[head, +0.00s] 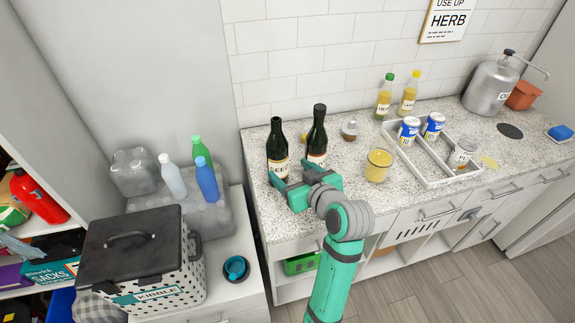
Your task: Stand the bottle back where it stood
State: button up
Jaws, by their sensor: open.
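Two dark bottles with cream labels stand upright at the left end of the speckled counter (345,195). The left dark bottle (277,144) is nearer the counter's left edge, and the right dark bottle (317,132) stands just beside it, a little farther back. My teal gripper (289,172) is open, low in front of these two bottles. One finger is by the base of the left bottle, and the other is in front of the right bottle's base. The fingers hide part of both bases. I cannot tell whether they touch either bottle.
A yellow jar (378,166) stands right of my gripper, and a small brown-capped jar (349,128) behind. A white divided tray (432,171) holds cans. Two yellow oil bottles (384,96) (408,94) stand by the wall. A kibble bin (150,265) and several bottles are left.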

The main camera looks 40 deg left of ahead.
jog(key=shift+v, duration=1.35)
jog(key=shift+w, duration=0.1)
